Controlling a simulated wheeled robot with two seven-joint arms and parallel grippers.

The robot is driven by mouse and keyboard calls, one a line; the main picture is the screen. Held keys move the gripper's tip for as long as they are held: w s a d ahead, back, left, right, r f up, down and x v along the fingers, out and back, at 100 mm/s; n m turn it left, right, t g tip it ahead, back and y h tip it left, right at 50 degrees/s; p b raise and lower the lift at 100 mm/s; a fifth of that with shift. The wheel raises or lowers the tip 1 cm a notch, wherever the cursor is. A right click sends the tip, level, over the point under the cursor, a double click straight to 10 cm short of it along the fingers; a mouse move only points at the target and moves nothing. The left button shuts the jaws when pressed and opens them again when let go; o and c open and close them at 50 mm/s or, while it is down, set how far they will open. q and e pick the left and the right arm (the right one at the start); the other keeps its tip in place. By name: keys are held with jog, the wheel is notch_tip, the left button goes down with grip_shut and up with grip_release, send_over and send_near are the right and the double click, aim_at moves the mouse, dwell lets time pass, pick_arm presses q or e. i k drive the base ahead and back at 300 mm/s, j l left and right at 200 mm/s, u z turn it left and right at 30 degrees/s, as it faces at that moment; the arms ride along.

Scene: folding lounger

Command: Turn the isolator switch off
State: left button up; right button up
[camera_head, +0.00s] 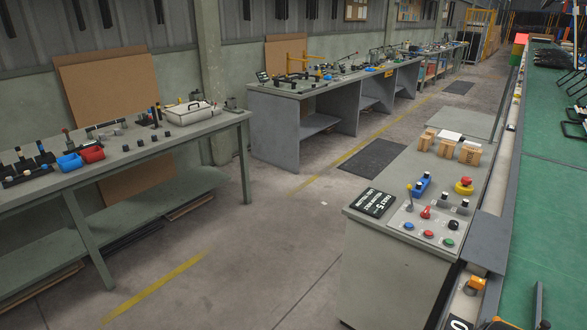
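A control panel (417,237) lies on the near end of the grey cabinet at the right. On it a small red rotary handle (426,212) looks like the isolator switch; its exact setting is too small to tell. In front of it are a blue button (408,226), a red button (428,234) and a green button (448,242). A thin lever with a yellow knob (409,188) stands behind to the left, and dark knobs (453,224) are to the right. Neither of my grippers is in view.
A red mushroom button on a yellow base (464,186), a blue holder (420,185) and a black sign (372,202) are near the panel. Wooden blocks (470,152) sit farther back. A green conveyor (540,170) runs along the right.

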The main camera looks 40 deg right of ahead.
aim_at(426, 215)
jog(key=i+j+z, duration=0.1)
jog(key=i+z, duration=0.25)
jog(key=i, duration=0.2)
jog(key=i+j+z, duration=0.35)
jog(key=i, duration=0.2)
jog(key=i+z, duration=0.2)
jog(key=z, duration=0.25)
jog(key=i+z, duration=0.15)
jog(key=z, duration=0.35)
jog(key=i+j+z, duration=0.1)
jog(key=z, duration=0.35)
jog(key=i+j+z, duration=0.2)
jog(key=z, duration=0.3)
